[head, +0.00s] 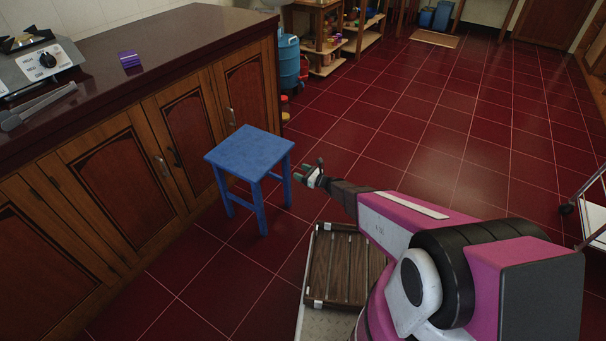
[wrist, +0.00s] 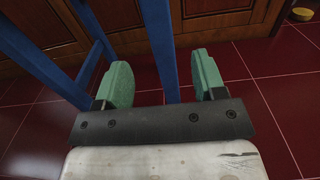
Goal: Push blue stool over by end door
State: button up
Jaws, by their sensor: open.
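The blue stool (head: 250,152) stands upright on the red tiled floor beside the wooden cabinets. My gripper (head: 309,175) is just right of the stool, close to its right-hand leg, below seat height. In the wrist view my gripper (wrist: 163,80) has its two green fingers apart, with nothing clamped. A blue leg of the stool (wrist: 160,45) shows in line with the gap between them; whether it is inside the gap or beyond it I cannot tell. A brown door (head: 552,22) is at the far end of the room, upper right.
Wooden cabinets with a dark counter (head: 160,45) run along the left. A blue water container (head: 290,62) and wooden shelves (head: 325,45) stand beyond them. A doormat (head: 434,38) lies far back. A wheeled cart (head: 592,205) is at right. The middle floor is clear.

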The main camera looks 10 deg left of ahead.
aim_at(289, 166)
jog(key=x, duration=1)
grip_shut()
